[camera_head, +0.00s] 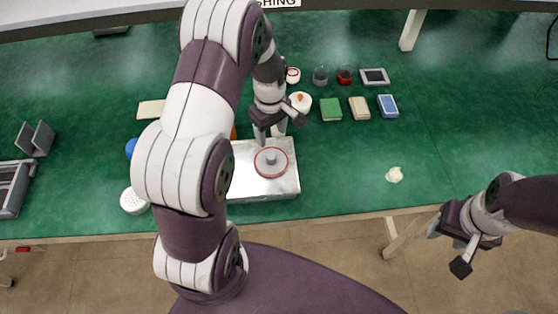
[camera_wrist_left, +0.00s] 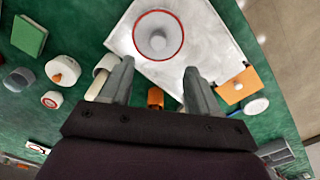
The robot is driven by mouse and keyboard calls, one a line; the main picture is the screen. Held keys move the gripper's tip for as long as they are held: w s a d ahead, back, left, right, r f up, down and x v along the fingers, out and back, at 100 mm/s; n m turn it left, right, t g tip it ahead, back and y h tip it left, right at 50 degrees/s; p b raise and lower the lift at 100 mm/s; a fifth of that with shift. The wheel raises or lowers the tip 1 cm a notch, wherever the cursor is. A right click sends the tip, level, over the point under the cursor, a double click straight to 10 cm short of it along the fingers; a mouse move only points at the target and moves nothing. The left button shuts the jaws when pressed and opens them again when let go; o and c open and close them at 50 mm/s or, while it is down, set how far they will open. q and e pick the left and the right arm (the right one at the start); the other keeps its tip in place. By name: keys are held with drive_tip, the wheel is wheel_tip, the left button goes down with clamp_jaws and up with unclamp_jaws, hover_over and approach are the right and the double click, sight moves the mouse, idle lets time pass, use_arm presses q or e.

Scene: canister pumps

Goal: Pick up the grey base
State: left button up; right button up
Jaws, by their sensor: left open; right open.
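The grey base (camera_head: 271,161) is a round grey disc with a red ring and a raised knob in its middle. It lies on a silver metal plate (camera_head: 284,185) on the green table. It also shows at the top of the left wrist view (camera_wrist_left: 158,37). My left gripper (camera_head: 269,133) is open and empty, on the far side of the base. In the left wrist view its two fingers (camera_wrist_left: 158,76) point towards the base, apart from it. My right gripper (camera_head: 450,246) is open and empty, in front of the table's near edge at the right.
A white round piece with an orange top (camera_head: 300,101) stands behind the plate. Green (camera_head: 331,109), beige (camera_head: 360,108) and blue (camera_head: 388,106) blocks lie to its right. My left arm hides part of the table.

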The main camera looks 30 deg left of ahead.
sight(272, 156)
use_arm(q)
drive_tip(key=f+p, duration=0.1)
drive_tip(key=f, duration=0.3)
drive_tip(key=f+p, duration=0.1)
drive_tip(key=f, duration=0.2)
drive_tip(key=f+p, duration=0.1)
drive_tip(key=f, duration=0.3)
drive_tip(key=shift+w+a+f, duration=0.15)
drive_tip(key=shift+a+f, duration=0.1)
drive_tip(key=shift+f, duration=0.1)
drive_tip(key=shift+w+f, duration=0.1)
drive_tip(key=shift+f, duration=0.25)
drive_tip(key=shift+d, duration=0.1)
drive_tip(key=c, duration=0.5)
clamp_jaws()
